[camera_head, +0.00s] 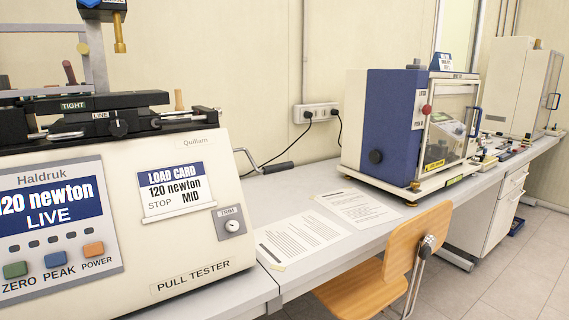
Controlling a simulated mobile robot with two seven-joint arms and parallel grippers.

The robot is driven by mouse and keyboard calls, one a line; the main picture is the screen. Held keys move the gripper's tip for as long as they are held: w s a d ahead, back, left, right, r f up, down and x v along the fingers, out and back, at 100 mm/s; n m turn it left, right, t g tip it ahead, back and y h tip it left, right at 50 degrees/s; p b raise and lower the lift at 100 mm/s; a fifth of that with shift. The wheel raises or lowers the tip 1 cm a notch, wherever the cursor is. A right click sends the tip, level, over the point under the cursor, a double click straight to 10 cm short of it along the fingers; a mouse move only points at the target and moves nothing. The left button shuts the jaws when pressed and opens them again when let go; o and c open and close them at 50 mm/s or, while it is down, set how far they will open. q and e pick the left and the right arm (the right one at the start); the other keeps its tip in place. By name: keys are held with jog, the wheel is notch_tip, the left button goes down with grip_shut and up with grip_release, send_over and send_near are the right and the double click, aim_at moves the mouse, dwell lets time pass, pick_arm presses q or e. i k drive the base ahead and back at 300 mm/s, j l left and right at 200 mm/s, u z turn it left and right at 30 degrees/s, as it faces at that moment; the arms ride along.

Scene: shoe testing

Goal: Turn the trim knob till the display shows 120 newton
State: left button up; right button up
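The pull tester (190,260) fills the left of the view. Its display (48,204) reads "120 newton LIVE", with the left edge of the first digit cut off by the frame. The trim knob (232,226) is a small round knob on a grey plate marked TRIM, at the right of the front panel. A load card (171,188) beside it reads "120 newton", STOP, MID. Neither of my grippers shows in the view, and nothing touches the knob.
A black-handled crank (270,171) sticks out from the tester's right side. Paper sheets (300,236) lie on the bench (275,195). A blue and white cabinet machine (385,125) stands farther right. A wooden chair (385,275) stands at the bench's front edge.

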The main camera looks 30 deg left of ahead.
aim_at(231, 226)
jog(key=u, duration=1.1)
